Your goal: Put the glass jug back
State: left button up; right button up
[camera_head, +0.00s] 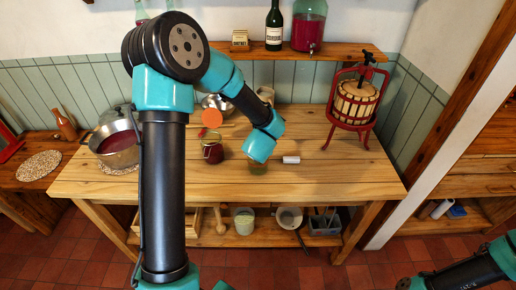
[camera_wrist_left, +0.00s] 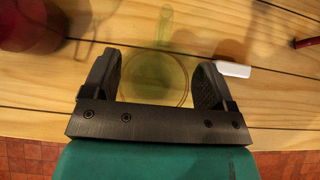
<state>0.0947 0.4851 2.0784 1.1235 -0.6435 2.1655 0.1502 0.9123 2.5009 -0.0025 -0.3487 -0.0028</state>
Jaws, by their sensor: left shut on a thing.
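The glass jug (camera_wrist_left: 155,75) is clear with a greenish tint. In the left wrist view its round outline lies between my two dark fingers, with a narrow part pointing away toward the top. My left gripper (camera_wrist_left: 155,90) is shut on it. In the head view my left gripper (camera_head: 258,166) is low over the front middle of the wooden table, and my wrist hides most of the jug. I cannot tell whether the jug touches the table.
A jar with dark red contents (camera_head: 212,152) stands left of my gripper. A fruit press (camera_head: 354,103) stands at the table's right, a pot (camera_head: 117,150) at left. The wall shelf (camera_head: 345,52) holds bottles. The table's right front is clear.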

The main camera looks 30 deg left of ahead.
pick_arm(q)
jog(key=shift+f, duration=0.1)
jog(key=o, duration=1.8)
jog(key=shift+c, duration=0.2)
jog(key=v, duration=1.2)
jog(key=shift+d, duration=0.1)
